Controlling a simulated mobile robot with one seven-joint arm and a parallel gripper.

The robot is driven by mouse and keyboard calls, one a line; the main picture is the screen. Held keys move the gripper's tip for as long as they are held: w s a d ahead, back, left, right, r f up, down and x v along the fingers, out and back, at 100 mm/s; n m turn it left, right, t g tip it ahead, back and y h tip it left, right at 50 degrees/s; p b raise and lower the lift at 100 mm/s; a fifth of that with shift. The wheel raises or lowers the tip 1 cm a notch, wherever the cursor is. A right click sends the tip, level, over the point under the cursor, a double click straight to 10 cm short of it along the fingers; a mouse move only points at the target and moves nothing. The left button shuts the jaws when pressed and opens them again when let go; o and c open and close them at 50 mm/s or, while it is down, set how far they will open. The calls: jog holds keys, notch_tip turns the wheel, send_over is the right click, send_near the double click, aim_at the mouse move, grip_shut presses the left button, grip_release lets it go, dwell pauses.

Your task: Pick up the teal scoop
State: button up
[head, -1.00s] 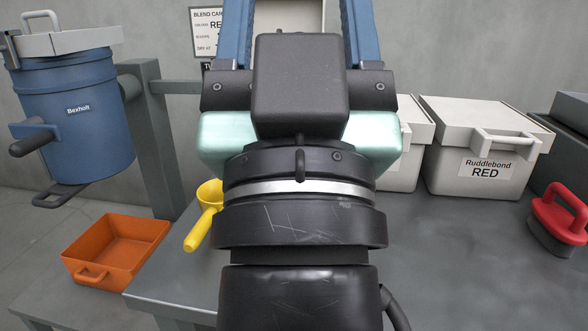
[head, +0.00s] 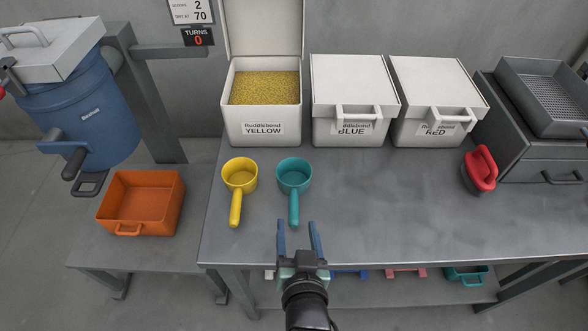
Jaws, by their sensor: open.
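The teal scoop (head: 294,176) stands on the grey table, its cup toward the back and its handle pointing to the front edge. My gripper (head: 297,224) is open, with two blue fingers pointing toward the back of the table. The fingertips are close to the end of the scoop's handle, one to each side of its line in the picture. I cannot tell how high they are above the handle. Nothing is between the fingers.
A yellow scoop (head: 238,178) stands just left of the teal one. Behind are an open yellow-powder bin (head: 261,128) and closed blue (head: 350,95) and red (head: 434,95) bins. A red-handled tool (head: 480,170) lies right. An orange tray (head: 142,203) sits left. The grey table (head: 390,200) is clear centre-right.

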aim_at(295, 207)
jog(key=shift+s+f, duration=0.3)
jog(key=shift+w+f, duration=0.2)
jog(key=shift+f, duration=0.05)
jog(key=x, duration=0.6)
jog(key=shift+w+f, duration=0.25)
jog(key=shift+d+f+b+x, duration=0.1)
jog(key=shift+f+b+x, duration=0.05)
jog(key=shift+x, duration=1.25)
jog(key=shift+d+f+b+x, duration=0.1)
jog(key=shift+f+b+x, duration=0.05)
jog(key=shift+x, duration=1.25)
jog(key=shift+s, duration=0.15)
grip_shut()
